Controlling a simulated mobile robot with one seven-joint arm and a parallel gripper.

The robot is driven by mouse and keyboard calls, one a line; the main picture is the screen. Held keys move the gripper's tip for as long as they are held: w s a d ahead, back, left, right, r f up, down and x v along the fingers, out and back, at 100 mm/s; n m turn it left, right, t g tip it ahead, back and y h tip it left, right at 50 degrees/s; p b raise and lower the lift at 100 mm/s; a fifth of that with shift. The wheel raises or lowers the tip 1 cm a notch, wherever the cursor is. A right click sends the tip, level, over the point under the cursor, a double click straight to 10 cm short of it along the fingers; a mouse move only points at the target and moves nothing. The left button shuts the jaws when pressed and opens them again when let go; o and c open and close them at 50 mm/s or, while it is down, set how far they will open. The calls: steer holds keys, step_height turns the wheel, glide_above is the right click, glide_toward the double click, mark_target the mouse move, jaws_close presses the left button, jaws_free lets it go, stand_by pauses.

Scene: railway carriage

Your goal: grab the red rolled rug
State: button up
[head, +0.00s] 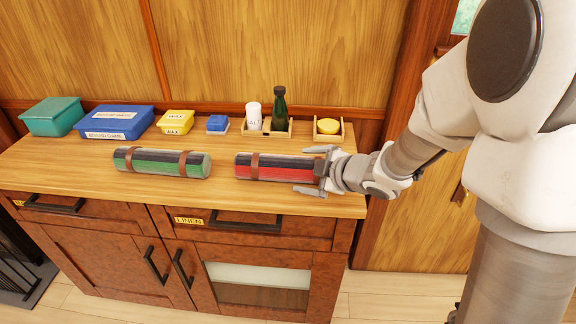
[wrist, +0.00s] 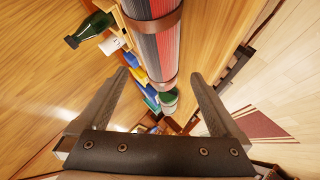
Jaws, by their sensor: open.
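The red rolled rug (head: 277,168), red and dark grey with brown straps, lies on its side on the wooden cabinet top. My gripper (head: 313,171) is open at the rug's right end, with one finger on the far side and one on the near side. In the wrist view the rug (wrist: 166,45) runs down from the top edge, and its lower end shows between the tips of my open gripper (wrist: 158,74). A gap shows beside each finger there. I cannot tell whether the fingers are low enough to straddle it.
A green rolled rug (head: 160,162) lies to the left in line. Behind stand a teal box (head: 52,117), blue box (head: 116,122), yellow box (head: 175,122), small blue box (head: 217,124), white shaker (head: 253,116), dark bottle (head: 279,108) and yellow round item (head: 328,126). The front strip is clear.

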mark_target(291, 167)
steer(key=b+x, duration=0.1)
steer(key=x, duration=0.7)
steer(key=shift+w+d+b, duration=0.1)
steer(key=shift+d+b, duration=0.05)
steer(key=shift+b, duration=0.25)
steer(key=c, duration=1.4)
steer(key=shift+r, duration=0.1)
steer(key=shift+c, duration=0.8)
steer(key=shift+r, duration=0.1)
